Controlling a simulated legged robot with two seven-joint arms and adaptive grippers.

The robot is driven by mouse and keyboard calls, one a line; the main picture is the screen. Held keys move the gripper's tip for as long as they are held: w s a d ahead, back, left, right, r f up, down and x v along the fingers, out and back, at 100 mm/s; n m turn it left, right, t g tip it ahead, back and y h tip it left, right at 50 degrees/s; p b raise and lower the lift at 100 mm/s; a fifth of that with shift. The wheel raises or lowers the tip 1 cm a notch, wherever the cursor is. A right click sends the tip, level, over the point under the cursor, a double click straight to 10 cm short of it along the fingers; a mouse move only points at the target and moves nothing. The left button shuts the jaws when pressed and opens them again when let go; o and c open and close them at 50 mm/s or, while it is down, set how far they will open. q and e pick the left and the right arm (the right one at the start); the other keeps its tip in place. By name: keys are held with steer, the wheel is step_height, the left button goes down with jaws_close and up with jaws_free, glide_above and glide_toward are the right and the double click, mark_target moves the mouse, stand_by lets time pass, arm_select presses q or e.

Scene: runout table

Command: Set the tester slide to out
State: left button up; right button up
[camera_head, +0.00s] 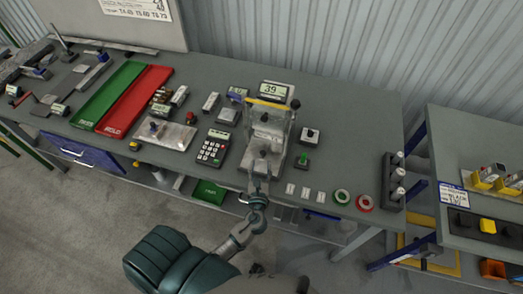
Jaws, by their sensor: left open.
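The tester (266,137) stands near the middle of the table's front edge, a pale grey fixture with an upright frame and a display (273,90) reading about 39. Its slide seems to be the pale plate (263,160) at its front; its exact position is too small to tell. My left gripper (260,178) reaches up from below, open, at the front end of the tester, overlapping its lower part in the picture. I cannot tell whether it touches the slide. My right gripper is not in view.
Left of the tester lie a keypad unit (213,148), a metal plate (165,133) and the green (106,95) and red (136,100) trays. A second table (455,150) stands right.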

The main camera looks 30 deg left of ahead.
mark_target(264, 155)
arm_select(q)
steer(key=x, duration=0.5)
steer(key=shift+w+d+r, duration=0.15)
steer(key=shift+w+d, duration=0.1)
steer(key=shift+w, duration=0.2)
steer(key=shift+w+a, duration=0.35)
steer(key=shift+a, duration=0.3)
steer(key=c, duration=0.8)
steer(key=shift+d, duration=0.25)
jaws_close()
